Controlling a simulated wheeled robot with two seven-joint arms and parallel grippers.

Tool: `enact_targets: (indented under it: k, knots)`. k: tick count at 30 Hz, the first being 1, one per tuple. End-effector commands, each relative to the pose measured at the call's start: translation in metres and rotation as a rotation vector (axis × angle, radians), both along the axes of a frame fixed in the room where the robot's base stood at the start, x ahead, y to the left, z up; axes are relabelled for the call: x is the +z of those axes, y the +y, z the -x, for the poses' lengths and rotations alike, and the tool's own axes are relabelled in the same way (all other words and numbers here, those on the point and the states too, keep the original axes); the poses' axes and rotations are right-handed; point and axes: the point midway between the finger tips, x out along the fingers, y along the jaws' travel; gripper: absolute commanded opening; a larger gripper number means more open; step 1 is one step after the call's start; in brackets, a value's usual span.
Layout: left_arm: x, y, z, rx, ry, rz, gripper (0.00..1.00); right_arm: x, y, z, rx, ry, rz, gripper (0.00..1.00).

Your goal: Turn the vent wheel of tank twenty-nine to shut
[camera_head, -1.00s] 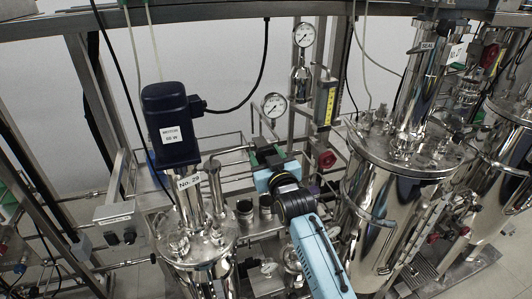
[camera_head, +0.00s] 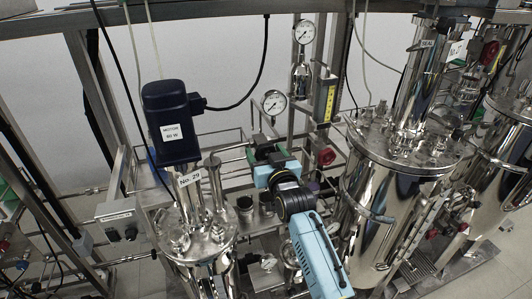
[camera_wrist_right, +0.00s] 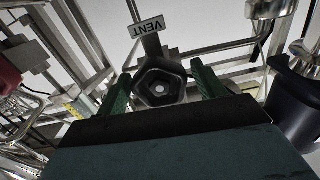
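Tank twenty-nine (camera_head: 200,248) is the steel vessel at lower left of centre in the head view, with a "No. 29" tag (camera_head: 189,177) under its blue motor. My right gripper (camera_head: 262,152) is just right of this tank's neck, with green fingers. In the right wrist view, a dark, many-sided vent wheel (camera_wrist_right: 160,88) with a pale hub sits between the two fingers (camera_wrist_right: 160,76). A gap shows on each side of it, so the gripper is open around or just short of the wheel. An upside-down "VENT" tag (camera_wrist_right: 146,27) stands above it. My left gripper is out of view.
The blue motor (camera_head: 170,120) stands left of my right gripper. A pressure gauge (camera_head: 273,103) and a red knob (camera_head: 326,156) are close behind and to the right. A larger steel tank (camera_head: 375,215) stands right of my arm. Pipes and frame rails surround the gripper.

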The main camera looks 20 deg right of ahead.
Motion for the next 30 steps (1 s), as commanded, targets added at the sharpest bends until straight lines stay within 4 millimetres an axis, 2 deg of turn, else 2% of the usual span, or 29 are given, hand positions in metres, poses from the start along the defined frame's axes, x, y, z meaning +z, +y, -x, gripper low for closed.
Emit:
enact_targets:
  k: [10, 14, 17, 30]
  knots:
    - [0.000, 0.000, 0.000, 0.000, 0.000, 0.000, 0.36, 0.001, 0.000, 0.001, -0.001, -0.003, 0.003, 0.75]
    - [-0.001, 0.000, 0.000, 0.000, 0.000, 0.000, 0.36, 0.000, -0.001, 0.009, -0.001, -0.002, 0.003, 0.75]
    - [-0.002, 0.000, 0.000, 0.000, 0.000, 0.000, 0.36, 0.000, -0.001, 0.022, 0.000, -0.002, 0.004, 0.75]
    - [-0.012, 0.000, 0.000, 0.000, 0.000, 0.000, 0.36, -0.001, -0.004, 0.105, 0.000, 0.000, 0.003, 0.75]
